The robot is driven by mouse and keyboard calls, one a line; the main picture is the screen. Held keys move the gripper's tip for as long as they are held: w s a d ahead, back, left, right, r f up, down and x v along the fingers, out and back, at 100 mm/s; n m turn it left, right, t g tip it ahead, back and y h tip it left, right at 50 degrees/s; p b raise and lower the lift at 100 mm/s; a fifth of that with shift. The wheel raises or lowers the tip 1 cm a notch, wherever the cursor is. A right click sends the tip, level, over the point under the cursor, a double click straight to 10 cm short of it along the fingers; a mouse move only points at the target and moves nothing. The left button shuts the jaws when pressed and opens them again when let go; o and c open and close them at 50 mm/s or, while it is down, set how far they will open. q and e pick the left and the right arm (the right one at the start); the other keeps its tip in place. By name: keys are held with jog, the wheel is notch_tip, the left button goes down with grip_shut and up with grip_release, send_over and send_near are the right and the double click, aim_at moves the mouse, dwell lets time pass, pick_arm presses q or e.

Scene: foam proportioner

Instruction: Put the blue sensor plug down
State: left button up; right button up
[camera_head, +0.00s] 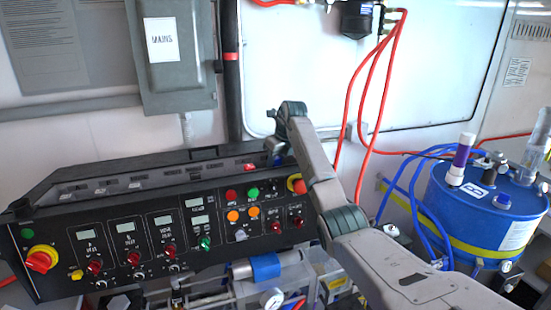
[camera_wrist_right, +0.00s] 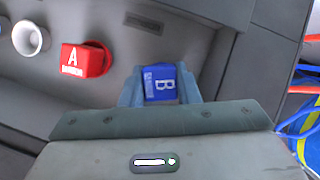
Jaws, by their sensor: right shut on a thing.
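The blue sensor plug (camera_wrist_right: 160,84), marked with a white B, sits between the two fingers of my right gripper (camera_wrist_right: 161,78) in the right wrist view. The gripper is shut on it, over the grey top ledge of the console. I cannot tell whether the plug touches the ledge. In the head view my right gripper (camera_head: 276,150) is at the right part of the console's top, and the plug is mostly hidden there. My left gripper is not in view.
A red plug (camera_wrist_right: 85,60) marked A and a white round fitting (camera_wrist_right: 30,38) are beside the blue plug on the left. The black control console (camera_head: 140,235) has several knobs. A blue drum (camera_head: 480,215) with hoses stands at the right.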

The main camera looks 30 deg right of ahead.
jog(key=shift+s+f, duration=0.25)
jog(key=shift+s, duration=0.3)
jog(key=shift+w, duration=0.15)
jog(key=o, duration=0.5)
jog(key=shift+w+f, duration=0.15)
jog(key=shift+f, duration=0.1)
jog(key=o, duration=0.5)
jog(key=shift+w, duration=0.1)
jog(key=shift+c, duration=0.2)
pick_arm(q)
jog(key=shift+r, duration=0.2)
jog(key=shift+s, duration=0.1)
pick_arm(e)
jog(key=shift+s+r, duration=0.15)
jog(key=shift+s, duration=0.05)
